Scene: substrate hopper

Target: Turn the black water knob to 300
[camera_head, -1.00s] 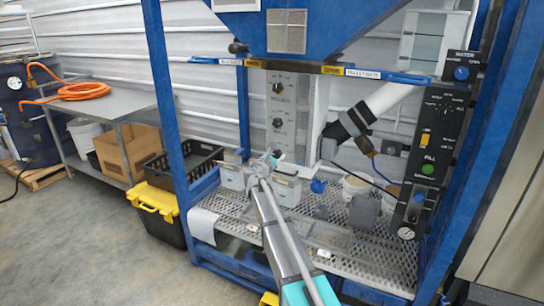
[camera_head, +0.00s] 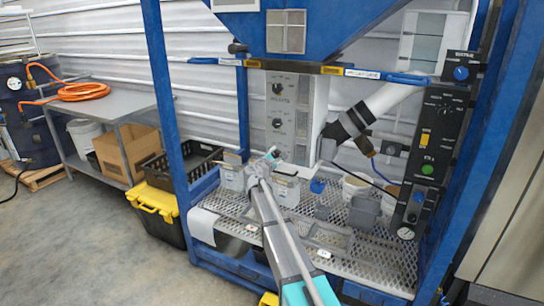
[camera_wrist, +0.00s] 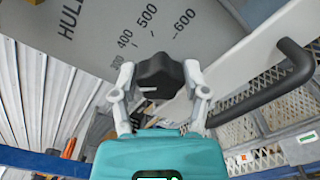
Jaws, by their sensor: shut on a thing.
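The black knob (camera_wrist: 158,78) shows in the middle of the wrist view, on a grey panel face with a number scale. Numbers 300, 400, 500 and 600 run around its upper side, and 300 is small and partly unclear. A white mark on the knob's lower left side points left. My gripper (camera_wrist: 160,88) has one finger on each side of the knob and is shut on it. In the head view my gripper (camera_head: 272,154) is at the lower part of the grey control panel (camera_head: 290,105), and it hides the knob there.
Two other black knobs (camera_head: 277,88) sit higher on the panel. A black handle (camera_wrist: 270,85) and a light plate lie right of my gripper in the wrist view. Blue frame posts (camera_head: 170,110) flank the hopper. A metal mesh shelf (camera_head: 350,262) with containers is below.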

